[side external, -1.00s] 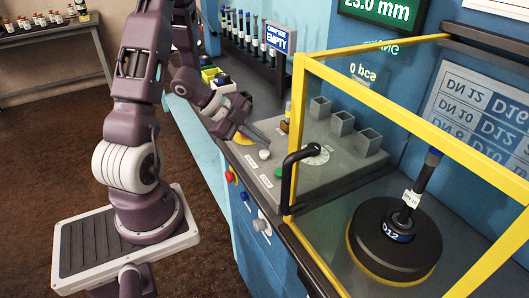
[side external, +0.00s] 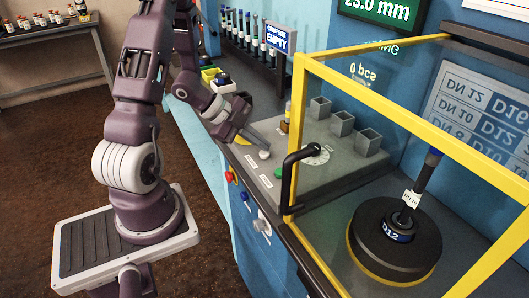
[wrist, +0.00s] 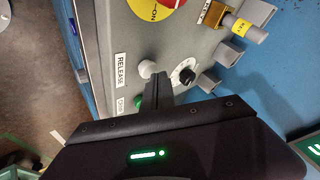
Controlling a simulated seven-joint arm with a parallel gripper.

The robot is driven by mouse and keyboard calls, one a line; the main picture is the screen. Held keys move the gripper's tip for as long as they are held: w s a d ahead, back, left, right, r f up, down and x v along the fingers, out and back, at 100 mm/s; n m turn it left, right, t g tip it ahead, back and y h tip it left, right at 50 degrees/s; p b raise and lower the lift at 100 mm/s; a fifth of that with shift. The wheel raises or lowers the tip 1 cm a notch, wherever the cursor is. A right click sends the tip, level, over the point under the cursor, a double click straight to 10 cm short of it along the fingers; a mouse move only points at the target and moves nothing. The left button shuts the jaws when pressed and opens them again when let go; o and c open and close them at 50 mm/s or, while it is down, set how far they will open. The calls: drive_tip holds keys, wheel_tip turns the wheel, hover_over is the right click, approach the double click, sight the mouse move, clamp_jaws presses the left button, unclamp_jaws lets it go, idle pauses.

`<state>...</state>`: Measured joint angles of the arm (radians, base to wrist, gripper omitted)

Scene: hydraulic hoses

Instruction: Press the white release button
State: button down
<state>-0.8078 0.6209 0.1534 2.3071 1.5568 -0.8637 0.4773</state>
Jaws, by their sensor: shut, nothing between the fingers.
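The white release button (side external: 264,155) is a small round knob on the sloped grey control panel. In the wrist view the white button (wrist: 147,68) sits beside a label reading RELEASE (wrist: 120,70). My gripper (side external: 267,144) is shut and empty, its fingertips just above and behind the white button. In the wrist view the shut fingers (wrist: 158,82) end close beside the button, to its right. I cannot tell whether they touch it.
A green button (wrist: 139,102) and a dial (wrist: 183,75) are near the fingers. A red and yellow button (wrist: 165,5) is at the top. A yellow-framed guard (side external: 300,130) with a black handle (side external: 289,175) stands right of the panel. Grey square holders (side external: 342,124) line the panel's back.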

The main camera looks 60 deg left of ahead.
sight(261, 152)
drive_tip(key=shift+f, duration=0.4)
idle(0.3)
drive_tip(key=shift+r, duration=0.85)
drive_tip(key=shift+r, duration=2.5)
